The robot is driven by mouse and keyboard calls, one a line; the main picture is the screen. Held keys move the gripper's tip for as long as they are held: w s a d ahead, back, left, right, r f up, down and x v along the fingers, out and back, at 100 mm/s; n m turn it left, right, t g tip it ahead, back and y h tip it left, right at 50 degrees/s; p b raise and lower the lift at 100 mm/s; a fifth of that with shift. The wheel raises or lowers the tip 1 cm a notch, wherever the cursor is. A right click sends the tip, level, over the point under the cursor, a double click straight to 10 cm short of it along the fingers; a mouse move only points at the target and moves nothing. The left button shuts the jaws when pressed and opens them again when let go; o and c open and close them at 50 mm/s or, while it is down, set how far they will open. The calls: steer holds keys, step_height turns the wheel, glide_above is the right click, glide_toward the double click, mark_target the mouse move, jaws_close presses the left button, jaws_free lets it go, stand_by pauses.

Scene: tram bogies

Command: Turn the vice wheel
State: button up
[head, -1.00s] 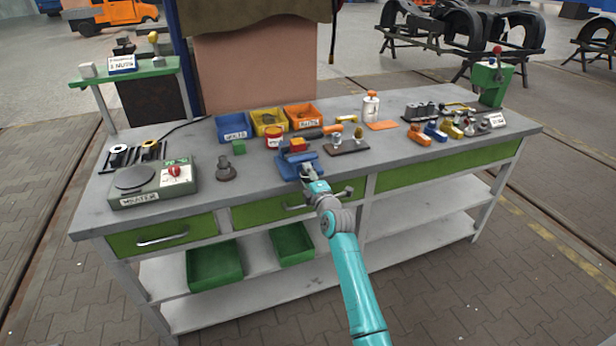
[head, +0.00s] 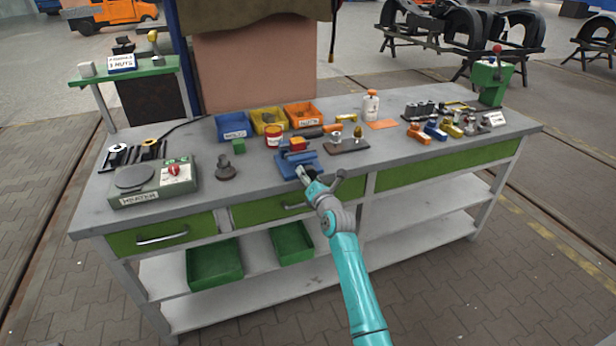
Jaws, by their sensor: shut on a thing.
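The blue vice (head: 291,163) stands at the front edge of the grey workbench (head: 420,153), about mid-bench. An orange-red block (head: 297,144) sits at its back. My gripper (head: 304,174) is at the front of the vice, low at the bench edge, and shut on the vice wheel. The wheel is small and mostly hidden by my gripper.
A heater box (head: 150,185) and a dark round-based part (head: 226,170) stand left of the vice. Blue (head: 233,125), yellow and orange bins stand behind it. A dark plate with small posts (head: 347,146) lies close to the right. Green drawers are below the bench top.

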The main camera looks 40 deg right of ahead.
steer(key=shift+f+n, duration=0.15)
steer(key=shift+n, duration=0.65)
steer(key=o, duration=1.2)
steer(key=shift+c, duration=0.2)
steer(key=v, duration=1.2)
